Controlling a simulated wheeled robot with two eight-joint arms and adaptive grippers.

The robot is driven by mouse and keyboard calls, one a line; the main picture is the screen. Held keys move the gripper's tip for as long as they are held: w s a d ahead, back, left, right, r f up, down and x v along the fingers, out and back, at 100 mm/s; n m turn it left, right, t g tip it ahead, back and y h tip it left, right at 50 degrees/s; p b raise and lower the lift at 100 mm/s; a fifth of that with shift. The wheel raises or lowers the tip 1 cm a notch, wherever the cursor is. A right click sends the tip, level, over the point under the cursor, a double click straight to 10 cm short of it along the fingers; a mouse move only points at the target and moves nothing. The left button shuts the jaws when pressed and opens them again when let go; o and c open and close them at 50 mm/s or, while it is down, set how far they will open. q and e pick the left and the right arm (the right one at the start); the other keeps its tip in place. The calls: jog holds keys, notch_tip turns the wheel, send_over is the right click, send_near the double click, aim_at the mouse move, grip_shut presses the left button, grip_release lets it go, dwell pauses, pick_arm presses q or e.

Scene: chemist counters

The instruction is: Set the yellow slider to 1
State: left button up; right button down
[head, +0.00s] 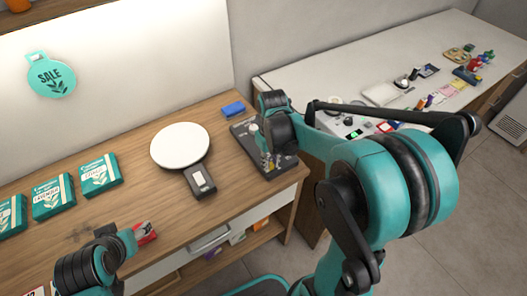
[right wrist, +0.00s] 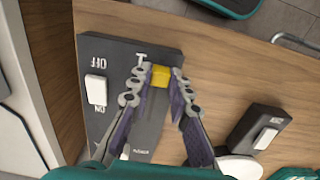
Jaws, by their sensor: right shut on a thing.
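The dark control panel (head: 243,130) lies at the right end of the wooden counter, and fills the left middle of the right wrist view (right wrist: 125,75). My right gripper (right wrist: 161,77) is over it, its two grey fingers shut on the yellow slider (right wrist: 160,76), a small block. A white mark like a "1" shows just beside the slider and one fingertip. The slider's track is mostly hidden by the fingers. In the head view my right gripper (head: 268,160) reaches down onto the panel. My left arm shows at the lower left; its fingers cannot be made out.
The panel also has a white switch (right wrist: 96,89) marked OFF and ON. A scale with a round white plate (head: 180,145) stands left of the panel. A blue block (head: 233,109) lies behind the panel. Teal boxes (head: 100,175) stand farther left. A cluttered white counter (head: 375,70) is beyond.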

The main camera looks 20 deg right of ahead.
aim_at(272, 172)
jog(key=shift+s, duration=0.55)
jog(key=c, duration=1.4)
grip_release()
jog(key=shift+s+d, duration=0.1)
jog(key=shift+s, duration=0.05)
jog(key=shift+r, duration=0.5)
notch_tip(272, 172, up, 11)
